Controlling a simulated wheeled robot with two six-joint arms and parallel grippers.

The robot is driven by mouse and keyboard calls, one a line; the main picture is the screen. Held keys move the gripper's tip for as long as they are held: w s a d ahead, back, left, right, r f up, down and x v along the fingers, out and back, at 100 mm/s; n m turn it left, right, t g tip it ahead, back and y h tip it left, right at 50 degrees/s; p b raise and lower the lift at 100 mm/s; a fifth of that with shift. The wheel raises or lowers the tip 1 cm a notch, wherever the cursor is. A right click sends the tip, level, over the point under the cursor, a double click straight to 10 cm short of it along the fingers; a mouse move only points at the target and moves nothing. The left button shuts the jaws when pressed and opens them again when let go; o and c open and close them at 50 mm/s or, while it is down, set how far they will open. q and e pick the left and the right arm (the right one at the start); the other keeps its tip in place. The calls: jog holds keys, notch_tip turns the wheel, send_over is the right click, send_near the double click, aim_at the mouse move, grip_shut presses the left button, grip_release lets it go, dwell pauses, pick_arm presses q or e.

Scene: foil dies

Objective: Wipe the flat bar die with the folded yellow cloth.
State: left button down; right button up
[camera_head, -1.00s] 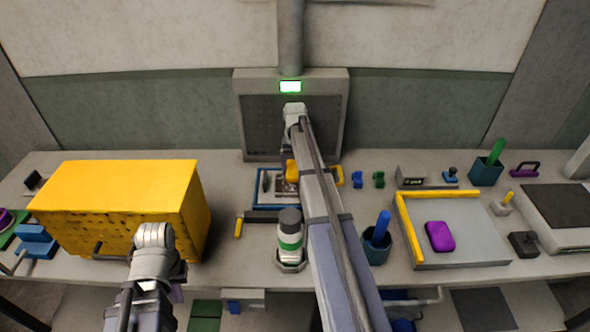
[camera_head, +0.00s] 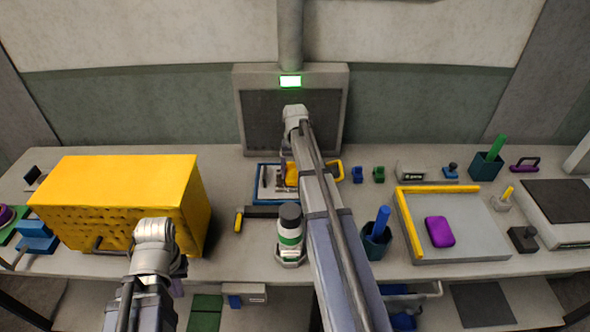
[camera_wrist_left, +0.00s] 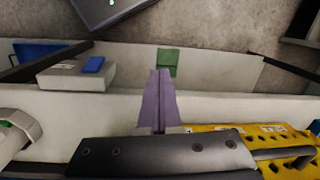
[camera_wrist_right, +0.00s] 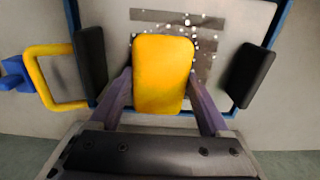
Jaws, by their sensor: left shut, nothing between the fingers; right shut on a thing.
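The folded yellow cloth (camera_wrist_right: 163,75) is between the purple fingers of my right gripper (camera_wrist_right: 163,88), which is shut on it. In the head view the cloth (camera_head: 291,173) shows beside my right forearm, which hides part of it. The cloth is over a pale plate with a blue rim (camera_wrist_right: 75,18). Dark flat strips (camera_wrist_right: 205,18) with white specks lie there; which of them is the flat bar die I cannot tell, and the cloth covers part of them. My left gripper (camera_wrist_left: 160,78) is shut and empty, in front of the bench near the yellow perforated box.
The yellow box (camera_head: 125,185) stands at left. A white-and-green bottle (camera_head: 290,235) and a teal cup (camera_head: 376,248) stand near the front edge. A yellow loop handle (camera_wrist_right: 48,72) is beside the plate. A grey tray (camera_head: 470,250) with a purple block is at right.

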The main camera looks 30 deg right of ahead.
aim_at(295, 178)
jog(key=shift+s+a+f, duration=0.1)
jog(key=shift+s+a, duration=0.4)
jog(key=shift+s, duration=0.35)
jog(key=shift+s+a+f, duration=0.1)
jog(key=shift+s+a, duration=0.35)
jog(key=shift+s, duration=0.35)
jog(key=shift+s+a+r, duration=0.1)
jog(key=shift+s+a, duration=0.35)
jog(key=shift+s, duration=0.35)
jog(key=shift+s+a+r, duration=0.1)
jog(key=shift+s+a, duration=0.35)
jog(key=shift+s, duration=0.35)
jog(key=shift+w, duration=0.1)
jog(key=shift+w+a+f, duration=0.1)
jog(key=shift+w+a, duration=0.1)
jog(key=shift+a, duration=0.15)
jog(key=shift+w+a, duration=0.4)
jog(key=shift+a, duration=0.45)
jog(key=shift+w, duration=0.15)
